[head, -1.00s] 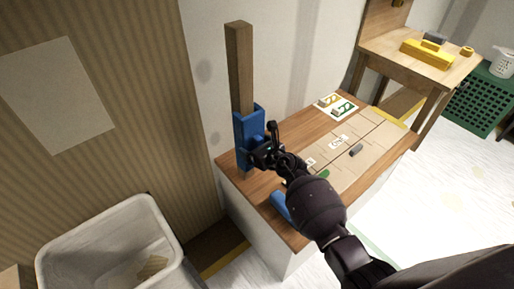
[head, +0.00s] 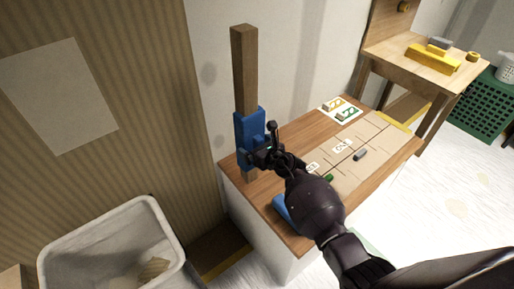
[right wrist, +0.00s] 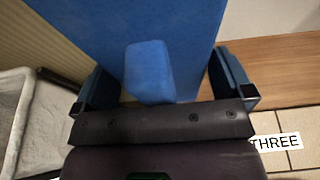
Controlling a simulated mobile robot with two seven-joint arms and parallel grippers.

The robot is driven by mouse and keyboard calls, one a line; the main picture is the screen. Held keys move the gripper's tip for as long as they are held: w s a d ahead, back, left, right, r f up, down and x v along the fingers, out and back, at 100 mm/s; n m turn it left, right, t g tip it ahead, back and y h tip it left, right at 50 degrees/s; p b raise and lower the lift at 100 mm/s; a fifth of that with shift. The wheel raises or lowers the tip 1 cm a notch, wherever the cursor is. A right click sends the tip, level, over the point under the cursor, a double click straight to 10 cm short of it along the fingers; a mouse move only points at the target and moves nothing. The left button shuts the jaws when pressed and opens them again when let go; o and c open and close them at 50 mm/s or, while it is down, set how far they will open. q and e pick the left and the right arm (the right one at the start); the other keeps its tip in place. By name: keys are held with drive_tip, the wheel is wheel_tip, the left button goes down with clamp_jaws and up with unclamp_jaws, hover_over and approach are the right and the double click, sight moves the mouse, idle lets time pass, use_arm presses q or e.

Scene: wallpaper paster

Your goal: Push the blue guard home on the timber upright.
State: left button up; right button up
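The timber upright (head: 244,65) stands at the back left corner of the wooden bench. The blue guard (head: 247,127) sits against its lower part, with a short length of timber showing below. In the right wrist view the blue guard (right wrist: 100,25) fills the upper middle, and a blue block-like knob (right wrist: 148,70) sticks out from it. My right gripper (right wrist: 165,85) is open, one finger on each side of the knob, with gaps visible. In the head view my right gripper (head: 265,146) is at the guard's lower front. My left gripper is not in view.
The bench top (head: 238,169) holds a marked board (head: 375,140), a grey piece (head: 360,155), a card (head: 341,109) and another blue piece (head: 282,207). A grey bin (head: 70,247) stands at lower left. A second table (head: 400,57) carries a yellow block (head: 431,59).

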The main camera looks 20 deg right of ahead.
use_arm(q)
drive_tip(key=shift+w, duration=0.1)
use_arm(e)
drive_tip(key=shift+s, duration=0.1)
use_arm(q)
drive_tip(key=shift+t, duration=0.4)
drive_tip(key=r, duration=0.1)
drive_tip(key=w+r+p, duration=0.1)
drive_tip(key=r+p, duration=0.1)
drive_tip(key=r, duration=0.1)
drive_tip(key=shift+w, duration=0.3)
use_arm(e)
drive_tip(key=s+d, duration=0.2)
drive_tip(key=s, duration=0.4)
drive_tip(key=shift+s+d, duration=0.2)
drive_tip(key=shift+s, duration=0.05)
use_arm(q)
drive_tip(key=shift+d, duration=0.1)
